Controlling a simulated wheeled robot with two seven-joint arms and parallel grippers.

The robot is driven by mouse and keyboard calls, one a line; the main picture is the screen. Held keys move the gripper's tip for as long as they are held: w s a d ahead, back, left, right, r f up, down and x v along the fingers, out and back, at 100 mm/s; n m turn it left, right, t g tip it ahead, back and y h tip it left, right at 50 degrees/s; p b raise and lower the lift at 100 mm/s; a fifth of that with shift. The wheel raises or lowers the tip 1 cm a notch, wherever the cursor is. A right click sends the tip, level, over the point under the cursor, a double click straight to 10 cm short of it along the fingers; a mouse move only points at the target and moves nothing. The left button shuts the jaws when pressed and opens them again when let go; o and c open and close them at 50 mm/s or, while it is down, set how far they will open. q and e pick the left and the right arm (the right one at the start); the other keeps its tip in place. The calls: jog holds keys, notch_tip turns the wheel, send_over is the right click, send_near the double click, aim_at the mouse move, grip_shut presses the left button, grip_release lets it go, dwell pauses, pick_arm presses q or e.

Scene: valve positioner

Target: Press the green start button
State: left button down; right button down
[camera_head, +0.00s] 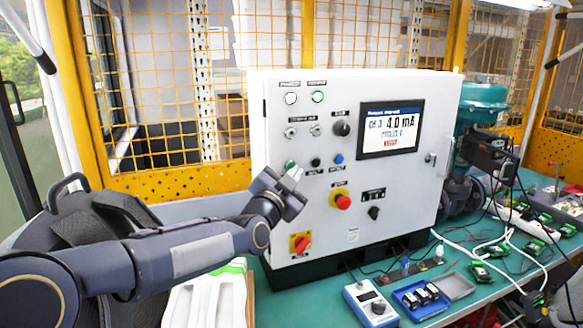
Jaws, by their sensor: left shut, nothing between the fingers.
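The green start button (290,164) is on the left part of the white control cabinet's front (390,215), at the left end of a row with a black and a blue button. My left gripper (294,174) is shut and empty. Its fingertips are just below the green button in the picture and cover part of its lower side. I cannot tell whether they touch it. My right gripper is not in view.
A red emergency stop (343,201) on yellow and a red rotary switch (302,243) are near my gripper. A display (389,129) reads 4.0 mA. A blue-grey meter box (370,305), a blue tray (420,299) and cables lie on the green bench.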

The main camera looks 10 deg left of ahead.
pick_arm(q)
jog(key=shift+w, duration=0.1)
jog(key=shift+w+a+b, duration=0.25)
jog(key=shift+b, duration=0.05)
jog(key=shift+w+a, duration=0.2)
jog(key=shift+w, duration=0.1)
dwell(0.9)
dwell(0.3)
jog(key=shift+s+d, duration=0.45)
jog(key=shift+s, duration=0.2)
jog(key=shift+s, duration=0.1)
